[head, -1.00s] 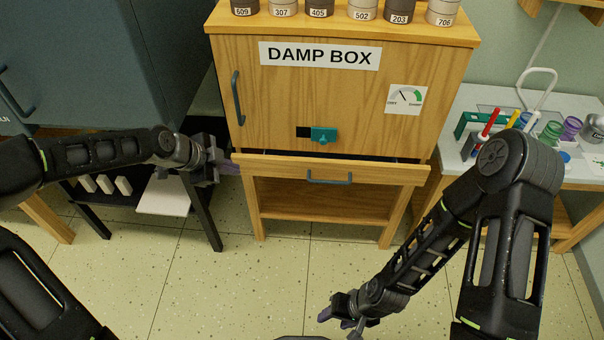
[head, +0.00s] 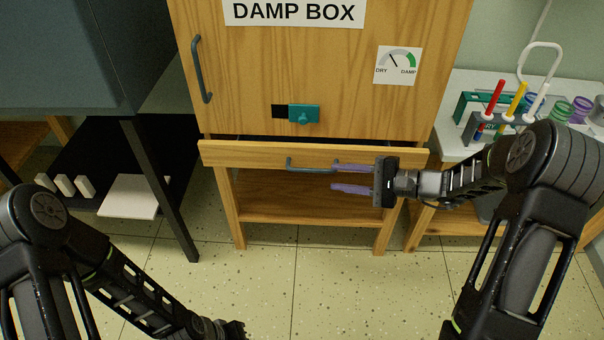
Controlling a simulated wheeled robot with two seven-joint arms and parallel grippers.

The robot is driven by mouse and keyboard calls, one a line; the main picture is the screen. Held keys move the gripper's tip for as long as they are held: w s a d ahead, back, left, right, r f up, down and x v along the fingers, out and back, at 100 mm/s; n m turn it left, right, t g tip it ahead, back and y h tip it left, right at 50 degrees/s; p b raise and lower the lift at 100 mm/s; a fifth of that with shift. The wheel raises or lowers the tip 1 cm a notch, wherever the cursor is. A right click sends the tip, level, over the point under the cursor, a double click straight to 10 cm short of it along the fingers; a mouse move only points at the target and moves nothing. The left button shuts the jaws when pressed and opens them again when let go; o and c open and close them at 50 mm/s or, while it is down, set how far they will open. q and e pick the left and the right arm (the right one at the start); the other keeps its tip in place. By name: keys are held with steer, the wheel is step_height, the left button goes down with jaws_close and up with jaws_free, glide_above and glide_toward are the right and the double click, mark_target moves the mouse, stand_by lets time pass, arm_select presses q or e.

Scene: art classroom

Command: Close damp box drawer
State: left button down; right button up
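The damp box (head: 260,72) is a wooden cabinet with a labelled door. Its drawer (head: 240,155) sits below the door and stands out a little, with a dark gap above its front. The drawer has a grey-blue bar handle (head: 305,164). My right gripper (head: 335,178) is in front of the drawer's right half. Its purple fingers are spread apart and point left, the upper one close to the handle's right end. I cannot tell whether it touches. My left gripper (head: 236,331) is low at the bottom edge, partly cut off, its fingers not clear.
The door has a teal latch (head: 304,114) and a grey handle (head: 202,70). At right, a pale table (head: 465,88) holds a pen rack (head: 480,127) and jars. At left stands a dark shelf (head: 158,185) with white blocks. The floor in front is clear.

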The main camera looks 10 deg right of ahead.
mark_target(319, 171)
steer(key=shift+w+r, duration=0.25)
steer(key=shift+w, duration=0.15)
arm_select(q)
steer(key=shift+s+a+f, duration=0.1)
steer(key=shift+a+f, duration=0.05)
steer(key=shift+a, duration=0.15)
arm_select(e)
steer(key=shift+s+d+r, duration=0.1)
steer(key=shift+w+a+f, duration=0.25)
steer(key=shift+w+a, duration=0.05)
steer(key=shift+a, duration=0.3)
arm_select(q)
steer(key=shift+w+a+f+b, duration=0.2)
steer(key=shift+f+b, duration=0.55)
steer(key=shift+f, duration=0.05)
arm_select(e)
steer(key=x, duration=0.6)
steer(key=shift+w+a+r, duration=0.1)
steer(key=shift+w+a, duration=0.1)
steer(key=shift+a, duration=0.05)
steer(key=shift+c, duration=0.3)
jaws_close()
